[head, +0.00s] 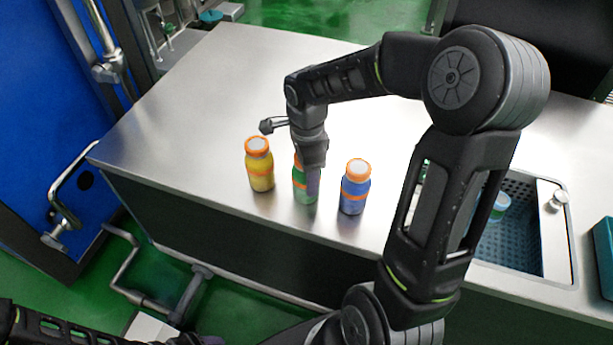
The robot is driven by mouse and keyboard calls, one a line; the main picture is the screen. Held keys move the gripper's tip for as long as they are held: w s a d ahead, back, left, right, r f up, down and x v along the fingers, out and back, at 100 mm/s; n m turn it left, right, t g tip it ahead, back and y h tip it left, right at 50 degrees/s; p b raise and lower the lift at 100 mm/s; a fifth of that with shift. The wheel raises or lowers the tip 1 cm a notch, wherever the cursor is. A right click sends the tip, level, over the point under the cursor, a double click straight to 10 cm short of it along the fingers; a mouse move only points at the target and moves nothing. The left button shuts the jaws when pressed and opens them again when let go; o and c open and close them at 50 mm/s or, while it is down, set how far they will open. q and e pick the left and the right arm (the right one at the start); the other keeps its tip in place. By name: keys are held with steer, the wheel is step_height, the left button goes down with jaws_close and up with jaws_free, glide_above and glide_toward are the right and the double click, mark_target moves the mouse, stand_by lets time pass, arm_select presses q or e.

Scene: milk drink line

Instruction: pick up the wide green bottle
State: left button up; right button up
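A green bottle (301,194) with an orange cap edge stands upright on the steel table, between a yellow bottle and a blue bottle. My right gripper (311,182) reaches down over it from above. One dark finger overlaps the bottle's front right side, and the gripper body hides much of its top. The other finger is hidden, so I cannot tell whether the grip is closed on it. My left arm shows along the bottom left edge, but its gripper is out of view.
The yellow bottle (261,175) stands close on the left, the blue bottle (354,193) close on the right. A sink basin (520,235) at the right holds a teal item with a pale top (499,207). The table (190,110) is clear toward the left and back.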

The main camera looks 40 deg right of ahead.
jaws_close()
stand_by(0.4)
steer(key=shift+r, duration=0.1)
step_height(320, 180, up, 10)
steer(key=shift+f, duration=0.1)
stand_by(0.5)
stand_by(0.4)
